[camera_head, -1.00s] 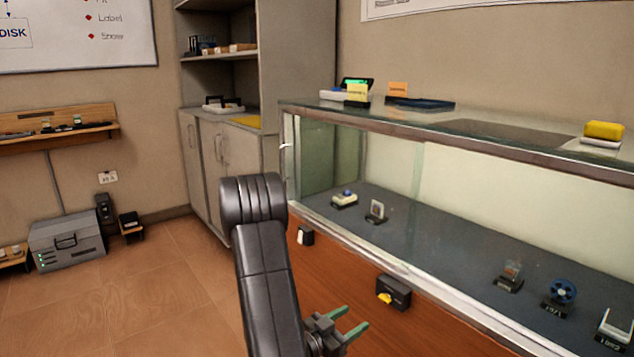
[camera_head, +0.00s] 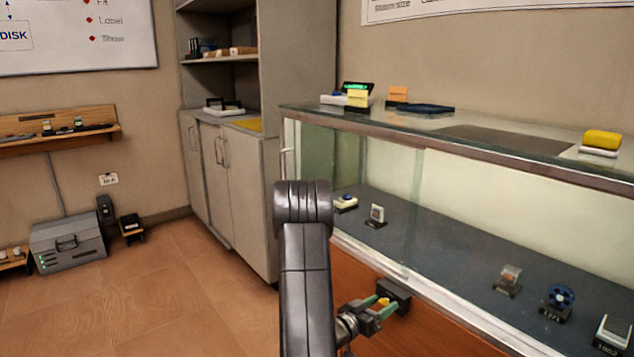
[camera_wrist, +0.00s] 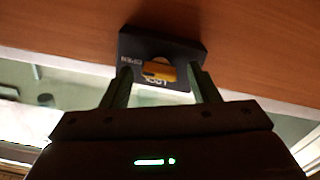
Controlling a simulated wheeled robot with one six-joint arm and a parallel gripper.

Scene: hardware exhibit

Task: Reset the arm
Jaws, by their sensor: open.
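My arm (camera_head: 305,270) rises in front of the display case. My gripper (camera_head: 387,302) is open, with its green fingers pointing at a small black box (camera_head: 398,291) on the case's wooden front panel. The lever shows between the two fingertips, with a gap on each side. The fingers do not appear closed on it; I cannot tell how deep they reach. The yellow lever (camera_head: 382,301) also shows between the fingers in the head view.
The glass display case (camera_head: 480,150) fills the right, with small labelled exhibits inside. A grey cabinet (camera_head: 235,180) stands behind my arm. The tiled floor (camera_head: 170,300) left of my arm is clear.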

